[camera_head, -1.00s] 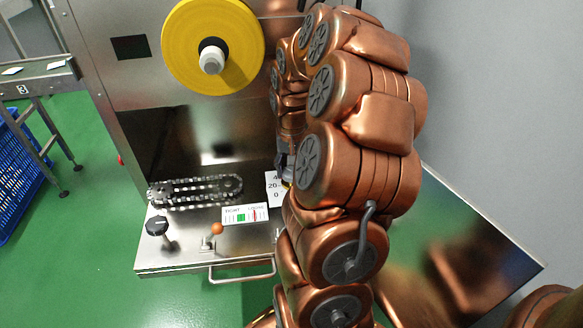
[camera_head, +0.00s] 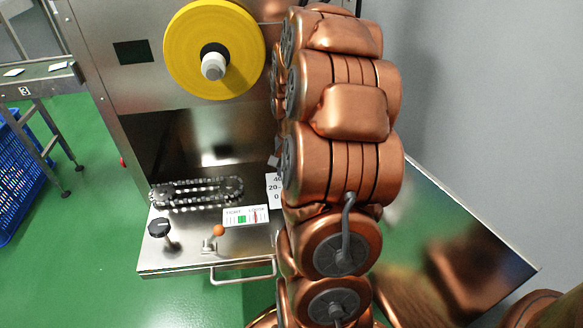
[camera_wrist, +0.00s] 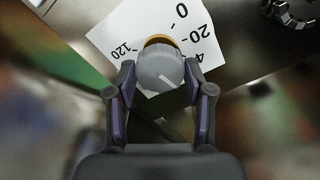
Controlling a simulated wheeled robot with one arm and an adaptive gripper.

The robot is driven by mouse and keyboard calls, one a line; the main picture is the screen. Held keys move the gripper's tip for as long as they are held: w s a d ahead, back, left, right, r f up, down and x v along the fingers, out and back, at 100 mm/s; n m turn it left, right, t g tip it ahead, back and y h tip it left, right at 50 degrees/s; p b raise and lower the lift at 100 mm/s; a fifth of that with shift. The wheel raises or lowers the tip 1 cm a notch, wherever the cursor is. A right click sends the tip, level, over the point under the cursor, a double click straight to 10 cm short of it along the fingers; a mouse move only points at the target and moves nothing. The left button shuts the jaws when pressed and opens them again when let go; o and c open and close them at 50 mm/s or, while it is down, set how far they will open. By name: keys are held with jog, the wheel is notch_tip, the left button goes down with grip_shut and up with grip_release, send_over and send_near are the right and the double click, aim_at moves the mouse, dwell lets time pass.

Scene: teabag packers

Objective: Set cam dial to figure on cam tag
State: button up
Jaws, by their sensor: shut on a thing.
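The cam dial (camera_wrist: 157,68) is a grey round knob with a white pointer line and a yellow-brown ring behind it. Its white scale plate (camera_wrist: 108,34) shows 0, 20, part of a 4, and 120. The pointer line slants to the lower right in the wrist view, away from the 0. My gripper (camera_wrist: 160,80) is shut on the dial, one finger on each side. In the head view my arm hides the dial and most of the gripper; only the left strip of the scale plate (camera_head: 272,190) shows. I cannot make out a cam tag.
A black knob (camera_head: 158,227), an orange-tipped lever (camera_head: 218,231) and a green-and-red gauge card (camera_head: 246,216) sit left of my arm. A chain (camera_head: 198,191) runs behind them. A yellow reel (camera_head: 213,50) is above. A handle (camera_head: 243,274) juts from the front edge.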

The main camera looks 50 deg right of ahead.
jog(key=m+p, duration=0.1)
jog(key=m, duration=0.1)
jog(key=m+p, duration=0.2)
jog(key=m, duration=0.1)
jog(key=shift+d+r+m+p, duration=0.1)
jog(key=shift+r+m+p, duration=0.1)
jog(key=shift+m+p, duration=0.1)
jog(key=m+p, duration=0.2)
jog(key=m, duration=0.1)
jog(key=shift+s+p, duration=0.1)
jog(key=shift+p, duration=0.2)
jog(key=shift+f+m+p, duration=0.1)
jog(key=shift+m+p, duration=0.6)
jog(key=shift+m, duration=0.2)
jog(key=shift+f, duration=0.1)
jog(key=o, duration=1.2)
jog(key=shift+c, duration=0.2)
notch_tip(320, 180, up, 12)
